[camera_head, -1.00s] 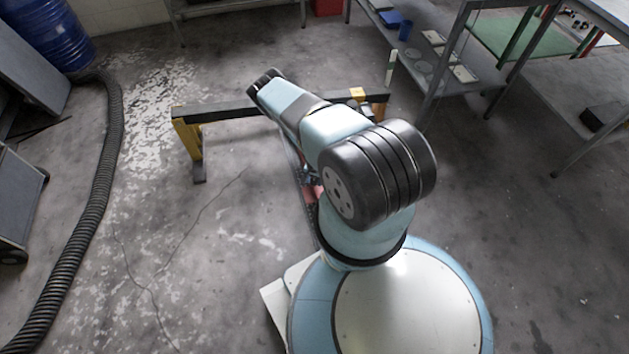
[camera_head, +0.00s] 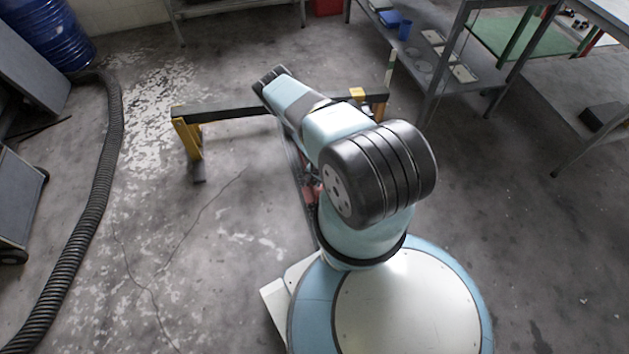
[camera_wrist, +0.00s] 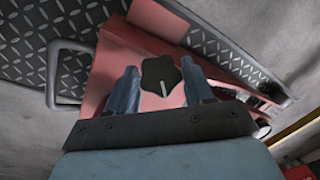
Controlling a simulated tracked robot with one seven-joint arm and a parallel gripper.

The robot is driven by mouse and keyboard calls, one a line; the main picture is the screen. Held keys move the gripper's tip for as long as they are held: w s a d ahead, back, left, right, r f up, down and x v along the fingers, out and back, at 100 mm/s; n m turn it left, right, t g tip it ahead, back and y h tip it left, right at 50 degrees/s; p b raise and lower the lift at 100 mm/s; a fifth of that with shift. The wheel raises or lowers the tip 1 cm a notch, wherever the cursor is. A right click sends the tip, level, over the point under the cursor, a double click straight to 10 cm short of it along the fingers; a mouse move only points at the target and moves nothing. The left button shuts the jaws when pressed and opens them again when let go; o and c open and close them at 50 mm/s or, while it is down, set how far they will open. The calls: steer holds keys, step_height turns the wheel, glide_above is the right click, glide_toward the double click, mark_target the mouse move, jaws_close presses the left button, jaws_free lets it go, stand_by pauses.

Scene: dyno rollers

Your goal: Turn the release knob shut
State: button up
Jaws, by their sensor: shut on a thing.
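The release knob (camera_wrist: 160,72) is a dark, lobed knob with a pale line on its face, in the middle of the wrist view. It sits on a red housing (camera_wrist: 112,65). My gripper (camera_wrist: 158,66) has one blue-grey finger on each side of the knob and is shut on it. The pale line points down and slightly right in the picture. In the head view my arm hides the knob and the gripper; only a bit of red shows beside the arm.
Dark tread plate (camera_wrist: 70,45) with a metal loop handle (camera_wrist: 52,75) lies beside the housing. A black beam on yellow legs (camera_head: 225,111) stands behind my arm. A ribbed hose (camera_head: 98,200) runs along the left. A metal shelf (camera_head: 440,75) stands at back right. Floor between is open.

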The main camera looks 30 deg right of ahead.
stand_by(0.4)
steer(key=o, duration=1)
steer(key=r, duration=0.4)
steer(key=s+r, duration=0.1)
steer(key=r, duration=0.4)
steer(key=s+r, duration=0.1)
steer(key=r, duration=0.3)
steer(key=shift+d+r, duration=0.25)
